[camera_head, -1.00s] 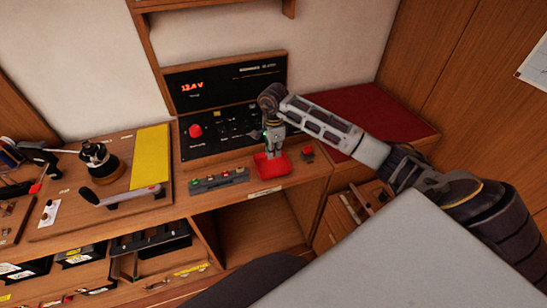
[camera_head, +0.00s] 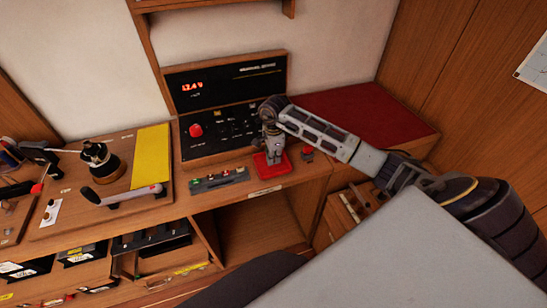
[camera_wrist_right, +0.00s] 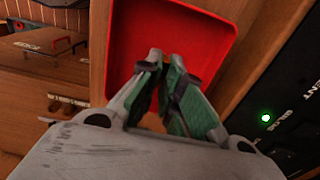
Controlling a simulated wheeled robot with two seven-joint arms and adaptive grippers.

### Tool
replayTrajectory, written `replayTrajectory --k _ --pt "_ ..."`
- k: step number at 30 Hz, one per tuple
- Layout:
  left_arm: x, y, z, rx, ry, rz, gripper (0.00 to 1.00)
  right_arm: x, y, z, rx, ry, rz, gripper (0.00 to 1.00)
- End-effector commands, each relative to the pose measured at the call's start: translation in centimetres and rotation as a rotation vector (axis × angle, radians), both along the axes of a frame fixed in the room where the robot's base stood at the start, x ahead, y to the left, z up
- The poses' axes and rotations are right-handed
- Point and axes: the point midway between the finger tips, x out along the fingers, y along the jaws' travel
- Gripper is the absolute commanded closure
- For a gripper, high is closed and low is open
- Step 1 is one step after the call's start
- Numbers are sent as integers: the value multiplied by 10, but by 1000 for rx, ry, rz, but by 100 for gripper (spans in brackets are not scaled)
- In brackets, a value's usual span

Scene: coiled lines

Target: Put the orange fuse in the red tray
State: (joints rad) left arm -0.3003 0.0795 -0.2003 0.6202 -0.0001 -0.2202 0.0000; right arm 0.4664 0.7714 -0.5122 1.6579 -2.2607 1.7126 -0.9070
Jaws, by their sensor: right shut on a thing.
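The red tray (camera_head: 262,172) sits on the wooden bench below the black control panel. In the right wrist view the tray (camera_wrist_right: 205,30) lies directly beyond my fingertips. My right gripper (camera_head: 274,160) points down, low over the tray or inside it. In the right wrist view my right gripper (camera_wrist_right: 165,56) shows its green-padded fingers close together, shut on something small. The orange fuse is hidden between the fingers, and I cannot make out its outline. I cannot tell whether it touches the tray floor. My left gripper is not in view.
A grey strip with several coloured parts (camera_head: 219,179) lies left of the tray. A small red-topped block (camera_head: 308,154) stands close on its right. The black panel (camera_head: 227,110) rises behind. A yellow-and-wood board (camera_head: 150,155) fills the left bench.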

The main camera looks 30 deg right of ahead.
Motion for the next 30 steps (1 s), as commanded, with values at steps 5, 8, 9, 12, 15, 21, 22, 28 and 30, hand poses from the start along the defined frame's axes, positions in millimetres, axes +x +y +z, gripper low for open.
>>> replayTrajectory --k 5,8,9,12,15,21,22,28,30 --pt "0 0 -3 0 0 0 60 0 0 -3 -1 0 0 100" --pt "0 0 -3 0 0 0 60 0 0 -3 0 0 0 88" --pt "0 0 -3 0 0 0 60 0 0 -3 0 0 0 82" --pt "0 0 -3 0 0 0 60 0 0 -3 0 0 0 71" --pt "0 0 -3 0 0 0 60 0 0 -3 0 0 0 71" --pt "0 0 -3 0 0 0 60 0 0 -3 0 0 0 71" --pt "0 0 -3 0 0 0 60 0 0 -3 0 0 0 71" --pt "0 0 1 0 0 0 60 0 0 1 0 0 0 71" --pt "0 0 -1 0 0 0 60 1 0 6 -1 -3 0 71"
